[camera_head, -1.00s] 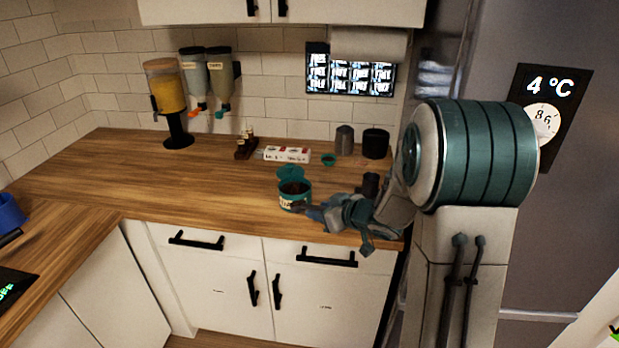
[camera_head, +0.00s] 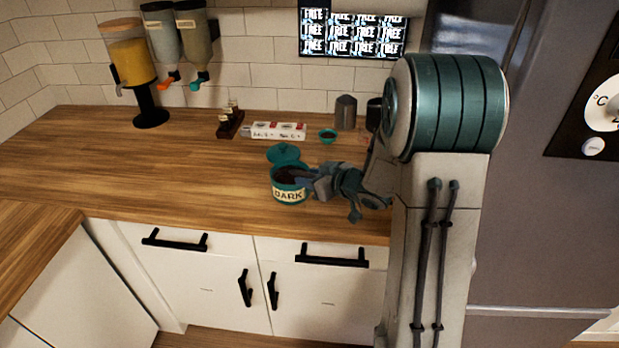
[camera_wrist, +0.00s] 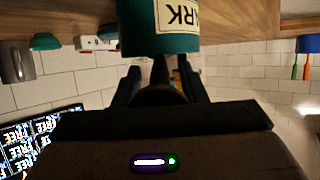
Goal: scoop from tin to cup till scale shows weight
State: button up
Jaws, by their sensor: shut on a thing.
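The teal tin (camera_head: 289,196) labelled DARK stands on the wooden counter with its lid raised and dark contents inside. It also shows upside down at the top of the wrist view (camera_wrist: 160,35). My gripper (camera_head: 308,180) is at the tin's right rim. In the wrist view, its fingers (camera_wrist: 163,85) are shut on a dark, narrow thing, probably the scoop's handle (camera_wrist: 160,70). The scoop's bowl is hidden. A small teal cup (camera_head: 328,136) with dark contents is behind and to the right. I cannot make out a scale or its reading.
A white strip with red marks (camera_head: 279,131) lies left of the cup. Dispensers (camera_head: 130,65) are at the back left. The left counter is clear.

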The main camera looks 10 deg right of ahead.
jog(key=shift+s+d+f+t+y+b, duration=0.25)
jog(key=shift+f+t+y+b, duration=0.4)
jog(key=shift+b, duration=1.85)
jog(key=shift+s+r+t+b, duration=0.2)
jog(key=shift+r+t+b, duration=0.35)
jog(key=shift+b, duration=0.5)
jog(key=shift+s+d+r+t+y+b, duration=0.15)
jog(key=shift+r+t+y+b, duration=0.2)
jog(key=shift+b, duration=0.45)
jog(key=shift+s+r+p, duration=0.15)
jog(key=shift+r+p, duration=0.95)
jog(key=shift+r, duration=0.5)
jog(key=shift+r, duration=0.15)
